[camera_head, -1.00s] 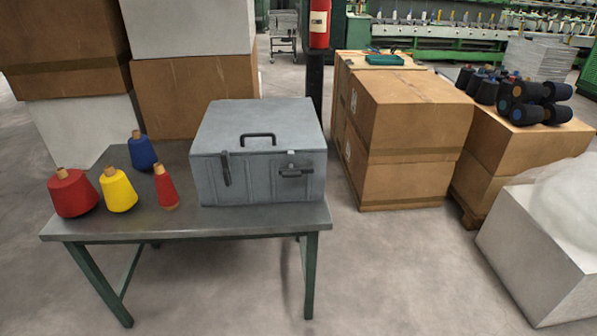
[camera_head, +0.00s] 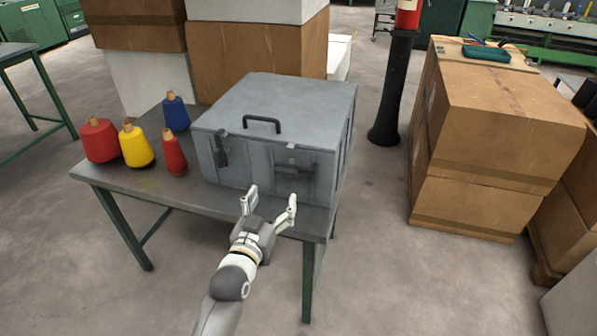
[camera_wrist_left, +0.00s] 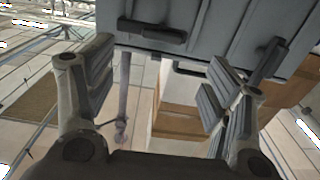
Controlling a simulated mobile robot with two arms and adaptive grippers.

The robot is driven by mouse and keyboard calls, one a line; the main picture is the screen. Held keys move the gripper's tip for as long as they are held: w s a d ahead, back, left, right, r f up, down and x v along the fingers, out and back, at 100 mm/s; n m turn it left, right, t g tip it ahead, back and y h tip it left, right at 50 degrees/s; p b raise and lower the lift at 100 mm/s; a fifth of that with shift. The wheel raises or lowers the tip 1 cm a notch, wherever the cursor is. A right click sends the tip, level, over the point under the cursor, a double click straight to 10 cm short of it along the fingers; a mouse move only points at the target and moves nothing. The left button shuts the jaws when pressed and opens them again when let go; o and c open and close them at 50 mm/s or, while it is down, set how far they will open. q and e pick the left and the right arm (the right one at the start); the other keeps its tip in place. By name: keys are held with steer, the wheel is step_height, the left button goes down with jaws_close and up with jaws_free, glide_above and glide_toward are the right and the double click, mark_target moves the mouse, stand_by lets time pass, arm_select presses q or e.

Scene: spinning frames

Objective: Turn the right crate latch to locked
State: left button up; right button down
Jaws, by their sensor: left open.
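The grey crate (camera_head: 270,105) stands on the metal table with its lid shut. Its right latch (camera_head: 297,170) is a dark bar lying about horizontal on the front face. The left latch (camera_head: 220,151) points down. My left gripper (camera_head: 271,198) is open and empty in front of the crate, below and slightly left of the right latch. In the left wrist view the right latch (camera_wrist_left: 150,33) shows as a horizontal black bar above the open fingers (camera_wrist_left: 160,72), apart from them. The left latch (camera_wrist_left: 268,60) is partly behind the right-hand finger. My right gripper is not visible.
Red (camera_head: 99,140), yellow (camera_head: 136,147), blue (camera_head: 176,113) and small red (camera_head: 173,155) yarn cones stand on the table (camera_head: 130,178) left of the crate. A black post (camera_head: 392,90) and stacked cartons (camera_head: 490,120) stand to the right. The floor before the table is clear.

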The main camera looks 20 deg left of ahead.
mark_target(285, 173)
arm_select(q)
steer(key=w, duration=0.9)
steer(key=shift+w, duration=0.75)
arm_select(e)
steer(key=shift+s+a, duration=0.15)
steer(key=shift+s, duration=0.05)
arm_select(q)
steer(key=c, duration=1.5)
steer(key=shift+o, duration=0.2)
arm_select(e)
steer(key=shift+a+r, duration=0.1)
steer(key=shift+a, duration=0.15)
